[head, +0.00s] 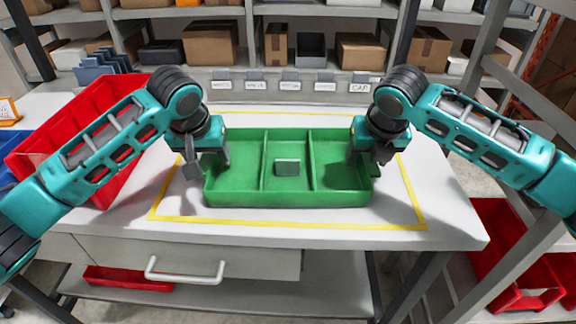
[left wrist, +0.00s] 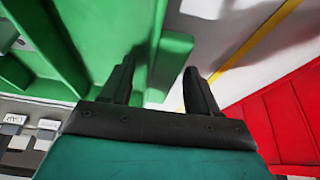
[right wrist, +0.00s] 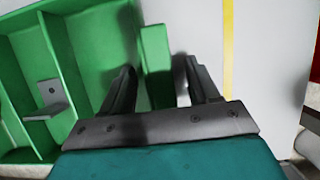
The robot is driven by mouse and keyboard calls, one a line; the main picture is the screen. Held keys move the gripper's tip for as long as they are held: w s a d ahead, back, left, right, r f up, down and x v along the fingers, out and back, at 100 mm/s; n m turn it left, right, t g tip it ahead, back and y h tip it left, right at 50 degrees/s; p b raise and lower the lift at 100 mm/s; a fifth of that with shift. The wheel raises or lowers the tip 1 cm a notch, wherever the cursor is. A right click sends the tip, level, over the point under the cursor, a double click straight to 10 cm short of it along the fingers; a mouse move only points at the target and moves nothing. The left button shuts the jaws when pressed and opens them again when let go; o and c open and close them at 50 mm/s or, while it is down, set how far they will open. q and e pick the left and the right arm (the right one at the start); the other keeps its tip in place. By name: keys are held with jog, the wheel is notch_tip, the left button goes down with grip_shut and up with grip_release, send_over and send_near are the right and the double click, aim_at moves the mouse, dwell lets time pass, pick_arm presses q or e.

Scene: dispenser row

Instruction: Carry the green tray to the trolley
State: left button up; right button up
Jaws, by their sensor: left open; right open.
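The green tray (head: 287,198) sits on the white worktop inside a yellow outline. It has three compartments, and a small grey piece (head: 287,167) lies in the middle one. My left gripper (head: 206,170) is at the tray's left end, open; in the left wrist view its fingers (left wrist: 152,88) are apart near the tray's end wall (left wrist: 172,62). My right gripper (head: 372,155) is at the tray's right end, open; in the right wrist view its fingers (right wrist: 160,90) stand on either side of the green end part (right wrist: 157,65). I cannot tell whether either gripper touches the tray. No trolley is recognisable.
A red bin (head: 85,125) stands left of the tray, behind my left arm. Labelled dispensers (head: 288,80) line the back edge. Shelves with cardboard boxes (head: 212,43) rise behind. A drawer handle (head: 185,275) sticks out in front. Red bins (head: 510,255) stand low at right.

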pick_arm(q)
grip_shut()
pick_arm(e)
grip_shut()
